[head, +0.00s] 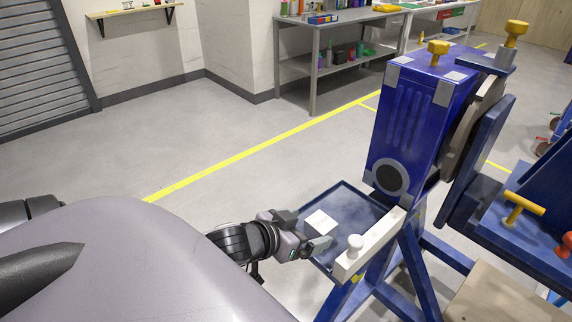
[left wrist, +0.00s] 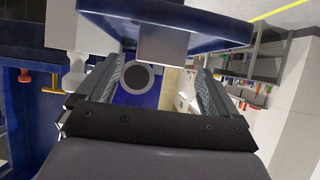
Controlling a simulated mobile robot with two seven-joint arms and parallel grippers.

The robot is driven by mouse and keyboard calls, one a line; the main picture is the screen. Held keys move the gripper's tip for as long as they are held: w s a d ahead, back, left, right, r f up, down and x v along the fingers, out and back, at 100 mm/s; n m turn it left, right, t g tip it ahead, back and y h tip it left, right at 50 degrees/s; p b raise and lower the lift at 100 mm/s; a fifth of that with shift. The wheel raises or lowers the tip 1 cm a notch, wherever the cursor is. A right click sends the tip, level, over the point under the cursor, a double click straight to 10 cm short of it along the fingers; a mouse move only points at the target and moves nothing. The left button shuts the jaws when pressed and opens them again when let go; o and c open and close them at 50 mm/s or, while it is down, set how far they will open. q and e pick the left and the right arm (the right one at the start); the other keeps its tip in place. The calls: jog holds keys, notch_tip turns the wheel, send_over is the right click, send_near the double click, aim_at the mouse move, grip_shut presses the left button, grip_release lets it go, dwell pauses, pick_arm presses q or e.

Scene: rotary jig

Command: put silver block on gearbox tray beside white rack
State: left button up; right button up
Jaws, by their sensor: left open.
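The silver block (head: 321,222) is a pale, flat-topped piece on the blue gearbox tray (head: 350,198), near its front edge. The white rack (head: 368,246) is a pale bar with a round knob along the tray's right side, and the block stands to its left, apart from it. My left gripper (head: 312,240) is at the tray's near edge, close to the block. In the left wrist view its fingers (left wrist: 162,72) are apart, with the block (left wrist: 162,46) between or just beyond the tips and the tray (left wrist: 105,22) behind it. My right gripper is out of view.
A blue gearbox housing (head: 408,125) with yellow knobs stands behind the tray on a blue frame. A blue fixture with a yellow handle (head: 523,203) is at right. A grey workbench (head: 345,70) stands far back. The floor left of the tray is clear.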

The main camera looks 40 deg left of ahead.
pick_arm(q)
jog(key=v, duration=0.6)
jog(key=s+d+f+g, duration=0.1)
jog(key=d+f, duration=0.3)
jog(key=f, duration=0.5)
jog(key=s+d+f+m+h, duration=0.1)
jog(key=s+d+f, duration=0.3)
jog(key=f, duration=0.5)
jog(key=shift+s+d+m+g, duration=0.3)
jog(key=shift+s+d+g, duration=0.1)
jog(key=shift+d, duration=0.4)
